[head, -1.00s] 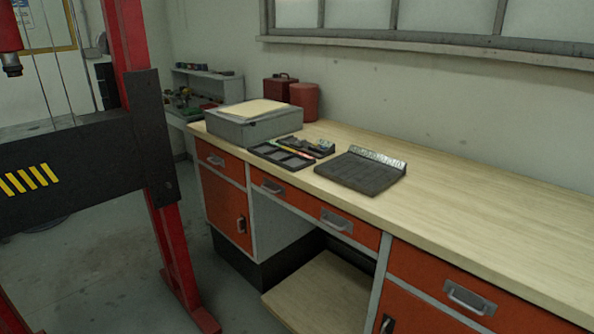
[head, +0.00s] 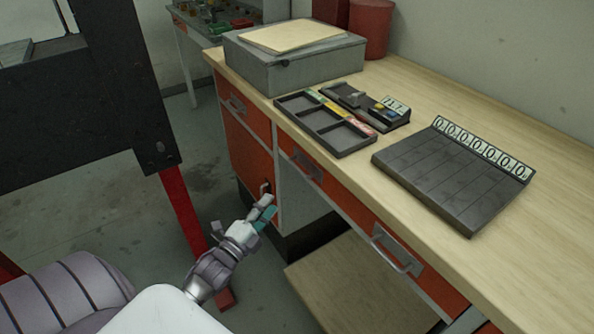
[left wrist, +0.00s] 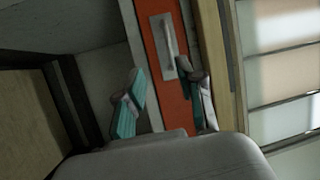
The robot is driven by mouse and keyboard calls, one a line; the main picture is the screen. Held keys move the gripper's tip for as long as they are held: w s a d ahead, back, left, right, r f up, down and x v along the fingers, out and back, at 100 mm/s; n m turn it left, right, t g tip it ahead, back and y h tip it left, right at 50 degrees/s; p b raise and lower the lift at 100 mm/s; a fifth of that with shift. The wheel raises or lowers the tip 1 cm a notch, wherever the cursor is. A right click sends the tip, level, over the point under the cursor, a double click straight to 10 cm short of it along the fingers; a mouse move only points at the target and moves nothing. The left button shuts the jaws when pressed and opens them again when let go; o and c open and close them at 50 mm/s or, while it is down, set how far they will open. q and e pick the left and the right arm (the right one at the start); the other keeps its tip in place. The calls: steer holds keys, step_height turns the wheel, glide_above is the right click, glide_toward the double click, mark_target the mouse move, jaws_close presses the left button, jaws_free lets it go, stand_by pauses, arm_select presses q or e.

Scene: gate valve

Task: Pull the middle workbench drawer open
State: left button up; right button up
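The middle drawer (head: 345,198) is the wide orange front under the worktop, over the open knee space. It sits flush and shut. It carries a left metal handle (head: 308,166) and a right metal handle (head: 397,250). My left gripper (head: 264,212) is near the bench front, left of and lower in the picture than the left handle. In the left wrist view my left gripper (left wrist: 166,105) has its teal-padded fingers apart with nothing between them. A drawer handle (left wrist: 169,45) shows beyond the fingertips, on an orange front; I cannot tell which handle. My right gripper is not in view.
The worktop (head: 540,250) bears a grey box (head: 300,70), a compartment tray (head: 325,125) and a dark numbered tray (head: 450,180). A smaller drawer (head: 245,112) and cupboard door are at left. A red post (head: 185,215) stands left of my gripper. A low shelf (head: 350,285) lies below.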

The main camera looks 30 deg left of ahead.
mark_target(296, 166)
arm_select(q)
steer(key=w+r, duration=0.1)
steer(key=w, duration=0.3)
steer(key=w+r, duration=0.1)
steer(key=w, duration=0.4)
steer(key=w+r, duration=0.1)
steer(key=w, duration=0.3)
steer(key=shift+w+r+p, duration=0.25)
steer(key=shift+w+p, duration=0.1)
steer(key=shift+p, duration=0.05)
steer(key=shift+c, duration=0.3)
jaws_close()
